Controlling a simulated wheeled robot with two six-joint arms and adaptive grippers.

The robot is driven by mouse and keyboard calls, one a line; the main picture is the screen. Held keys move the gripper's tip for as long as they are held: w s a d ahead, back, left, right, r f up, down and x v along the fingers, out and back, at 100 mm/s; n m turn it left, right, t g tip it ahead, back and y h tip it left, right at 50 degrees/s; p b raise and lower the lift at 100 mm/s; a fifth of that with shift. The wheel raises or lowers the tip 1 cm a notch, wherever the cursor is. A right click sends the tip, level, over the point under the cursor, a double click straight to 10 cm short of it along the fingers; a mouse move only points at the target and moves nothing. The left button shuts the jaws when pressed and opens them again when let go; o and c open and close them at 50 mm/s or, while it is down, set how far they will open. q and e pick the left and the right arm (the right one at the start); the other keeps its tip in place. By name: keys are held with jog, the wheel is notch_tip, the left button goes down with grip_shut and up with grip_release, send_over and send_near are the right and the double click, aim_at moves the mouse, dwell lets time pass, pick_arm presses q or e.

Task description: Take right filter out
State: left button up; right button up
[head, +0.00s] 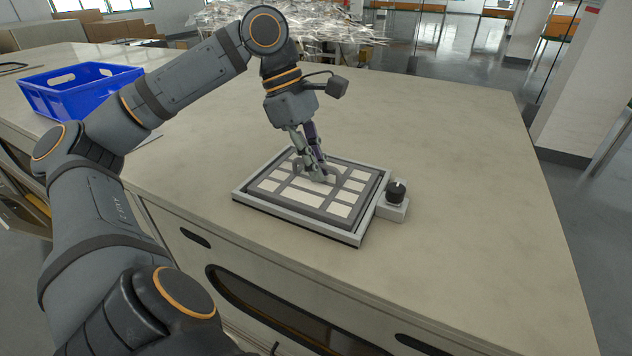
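A flat filter (323,213) with a dark grey frame and pale square cells lies inside a light grey rectangular housing (291,226) on the table. A grey handle-like piece (336,174) shows near the filter's middle. My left gripper (319,172) points down over it, with its fingertips at or just in front of the handle. I cannot tell whether the fingers are closed on it, as they overlap in this view. A black round knob (396,192) sits on a small block at the housing's right side. My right gripper is not in view.
The filter unit rests on a wide beige table (470,150) with clear room to its right and behind. A blue crate (75,92) stands at the back left. A pile of clear plastic wrap (300,22) lies beyond the far edge.

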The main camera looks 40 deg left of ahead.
aim_at(310, 181)
pick_arm(q)
grip_shut()
jog(key=shift+r+p, duration=0.55)
notch_tip(310, 181, up, 3)
jog(key=p, duration=0.3)
jog(key=shift+a, duration=0.1)
jog(key=shift+s+a+r+b, duration=0.15)
jog(key=shift+s+b, duration=0.45)
jog(key=shift+b, duration=0.6)
jog(key=s+a+r+b, duration=0.1)
jog(key=s+r+b, duration=0.2)
jog(key=s+r, duration=0.5)
jog(key=s, duration=0.4)
jog(key=shift+s+r+b, duration=0.35)
jog(key=shift+s+b, duration=0.05)
